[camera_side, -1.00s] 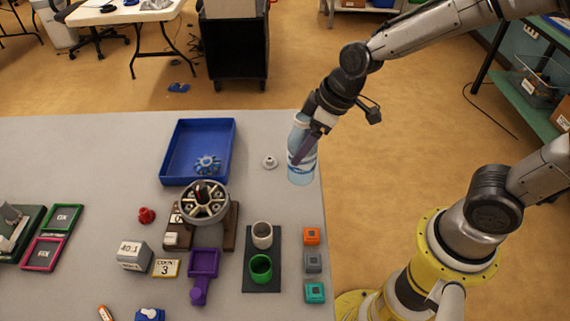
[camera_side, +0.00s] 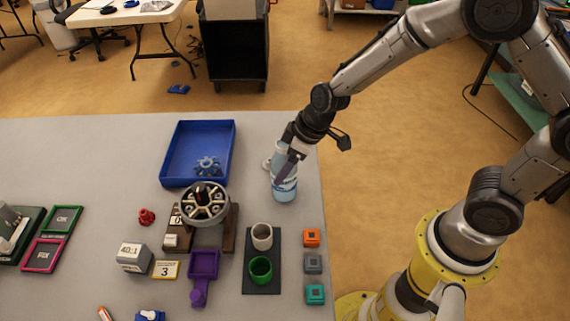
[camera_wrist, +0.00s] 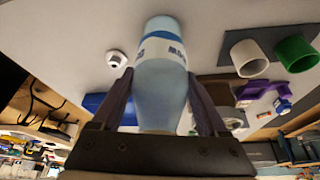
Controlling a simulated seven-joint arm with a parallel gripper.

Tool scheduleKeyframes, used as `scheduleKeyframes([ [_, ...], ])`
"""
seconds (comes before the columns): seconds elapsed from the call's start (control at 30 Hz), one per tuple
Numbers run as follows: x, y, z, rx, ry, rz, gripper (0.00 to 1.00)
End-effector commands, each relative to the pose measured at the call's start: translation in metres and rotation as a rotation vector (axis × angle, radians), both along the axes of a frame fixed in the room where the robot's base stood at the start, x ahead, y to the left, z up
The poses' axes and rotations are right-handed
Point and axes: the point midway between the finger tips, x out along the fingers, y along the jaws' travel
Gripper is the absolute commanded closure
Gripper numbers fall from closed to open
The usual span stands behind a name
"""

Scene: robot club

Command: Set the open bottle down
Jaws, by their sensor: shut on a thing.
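A pale blue, see-through bottle (camera_side: 285,190) with a printed label is held over the right part of the grey table (camera_side: 90,145), roughly upright. My gripper (camera_side: 287,160) is shut on it from above. In the wrist view the bottle (camera_wrist: 162,75) stands between both dark fingers, its base away from the camera. I cannot tell whether the base touches the table. The bottle's top is hidden by my gripper. A small white round piece, perhaps the cap (camera_wrist: 117,58), lies on the table beside the bottle; in the side view it is mostly hidden behind the bottle.
A blue tray (camera_side: 166,165) holding a blue gear is left of the bottle. A wheel on a stand (camera_side: 204,203) is left and nearer. A dark mat (camera_side: 262,287) with a white and a green cup lies in front.

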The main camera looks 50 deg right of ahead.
Motion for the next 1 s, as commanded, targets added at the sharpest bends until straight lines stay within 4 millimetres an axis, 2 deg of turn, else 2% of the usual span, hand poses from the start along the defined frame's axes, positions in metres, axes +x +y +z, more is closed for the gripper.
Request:
scheduleKeyframes([
  [0.17, -0.001, 0.0, -0.004, 0.001, 0.002, -0.001, 0.76],
  [0.2, 0.0, 0.0, -0.004, 0.001, 0.002, -0.001, 0.16],
  [0.3, 0.0, 0.0, -0.003, 0.001, 0.002, -0.001, 0.0],
  [0.53, 0.0, 0.0, -0.003, 0.0, 0.001, 0.0, 0.0],
  [0.67, -0.001, -0.001, 0.005, 0.0, -0.003, 0.001, 0.0],
  [0.77, -0.005, -0.003, 0.019, 0.001, -0.004, 0.0, 0.0],
  [1.0, -0.022, -0.013, 0.065, 0.001, -0.006, -0.001, 0.0],
])
